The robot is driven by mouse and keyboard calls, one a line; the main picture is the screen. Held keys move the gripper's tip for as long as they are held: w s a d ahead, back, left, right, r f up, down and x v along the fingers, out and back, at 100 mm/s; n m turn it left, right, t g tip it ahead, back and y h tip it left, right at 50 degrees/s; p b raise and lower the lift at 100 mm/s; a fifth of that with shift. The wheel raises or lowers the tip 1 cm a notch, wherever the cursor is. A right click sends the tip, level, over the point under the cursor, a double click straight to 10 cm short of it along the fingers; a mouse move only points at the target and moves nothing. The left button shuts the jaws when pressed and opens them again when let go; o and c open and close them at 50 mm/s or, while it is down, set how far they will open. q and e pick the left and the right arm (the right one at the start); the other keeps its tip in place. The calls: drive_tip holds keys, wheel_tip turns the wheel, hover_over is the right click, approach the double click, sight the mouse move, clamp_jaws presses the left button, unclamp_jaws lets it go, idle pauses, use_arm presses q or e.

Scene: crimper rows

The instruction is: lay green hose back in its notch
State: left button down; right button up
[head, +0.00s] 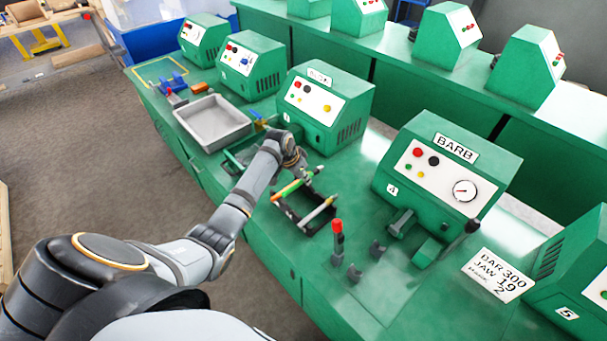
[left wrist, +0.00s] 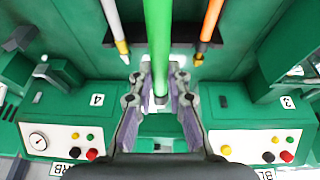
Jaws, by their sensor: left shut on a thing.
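The green hose (left wrist: 158,45) is gripped by my left gripper (left wrist: 159,88), with its jaws on both sides of the hose near its end. In the head view the green hose (head: 285,189) shows just below the gripper (head: 297,166), over the black rack (head: 292,215). In the left wrist view it crosses the rack (left wrist: 182,44) between a grey hose (left wrist: 115,25) and an orange hose (left wrist: 210,20). I cannot tell whether it touches the notch. My right gripper is not in view.
Green machines stand behind, including the one labelled BARB (head: 430,175). A grey tray (head: 213,122) is left of my arm. A red-topped lever (head: 338,240) stands right of the rack. A white card (head: 498,275) lies further right. The front bench edge is near.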

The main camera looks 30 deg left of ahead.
use_arm(q)
drive_tip(key=shift+f+b, duration=4.3)
drive_tip(key=shift+f, duration=0.8)
drive_tip(key=c, duration=1.2)
unclamp_jaws()
drive_tip(key=shift+r, duration=0.2)
drive_tip(key=v, duration=1.1)
drive_tip(key=shift+s+r, duration=0.2)
drive_tip(key=shift+r, duration=0.05)
